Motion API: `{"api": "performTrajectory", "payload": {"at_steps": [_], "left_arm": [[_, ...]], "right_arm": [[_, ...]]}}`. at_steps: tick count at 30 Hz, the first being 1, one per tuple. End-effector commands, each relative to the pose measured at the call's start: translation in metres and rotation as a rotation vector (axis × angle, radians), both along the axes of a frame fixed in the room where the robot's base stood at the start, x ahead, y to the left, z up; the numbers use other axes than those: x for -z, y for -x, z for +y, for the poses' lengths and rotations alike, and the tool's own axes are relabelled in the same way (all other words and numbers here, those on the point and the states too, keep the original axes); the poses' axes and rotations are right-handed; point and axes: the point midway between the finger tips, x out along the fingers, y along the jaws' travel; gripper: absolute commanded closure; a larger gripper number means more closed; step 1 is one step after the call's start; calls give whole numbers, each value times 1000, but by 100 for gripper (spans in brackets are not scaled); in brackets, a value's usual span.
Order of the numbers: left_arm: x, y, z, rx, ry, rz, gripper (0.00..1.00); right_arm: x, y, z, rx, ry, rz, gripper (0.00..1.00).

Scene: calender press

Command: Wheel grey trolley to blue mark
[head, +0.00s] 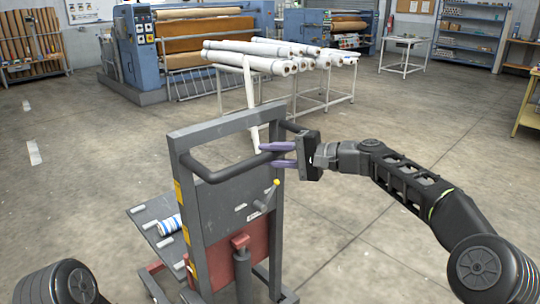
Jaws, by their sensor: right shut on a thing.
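The grey trolley (222,205) stands upright in front of me, with a dark bar handle (222,172) across its frame and a low platform (145,215) at its far left side. My right gripper (268,155) reaches in from the right with its purple fingers shut on the right part of the handle. My left gripper is out of view; only a rounded part of my left arm shows at the bottom left. I see no blue mark on the floor in this view.
Behind the trolley, a white table (310,105) bears several white rolls. A blue press (145,65) stands at the back left. The concrete floor is clear to the left and right.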

Motion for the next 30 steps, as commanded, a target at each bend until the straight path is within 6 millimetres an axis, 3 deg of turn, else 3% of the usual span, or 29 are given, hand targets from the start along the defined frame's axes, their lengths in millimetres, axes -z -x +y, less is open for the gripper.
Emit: {"api": "performTrajectory", "payload": {"at_steps": [14, 15, 23, 30], "left_arm": [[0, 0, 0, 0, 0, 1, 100], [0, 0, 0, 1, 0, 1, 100], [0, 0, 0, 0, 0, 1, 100], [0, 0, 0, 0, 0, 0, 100]], "right_arm": [[2, 0, -1, -1, 2, 2, 100], [2, 0, -1, -1, 2, 2, 74], [2, 0, 0, -1, 2, 2, 53], [1, 1, -1, -1, 2, 1, 53]]}}
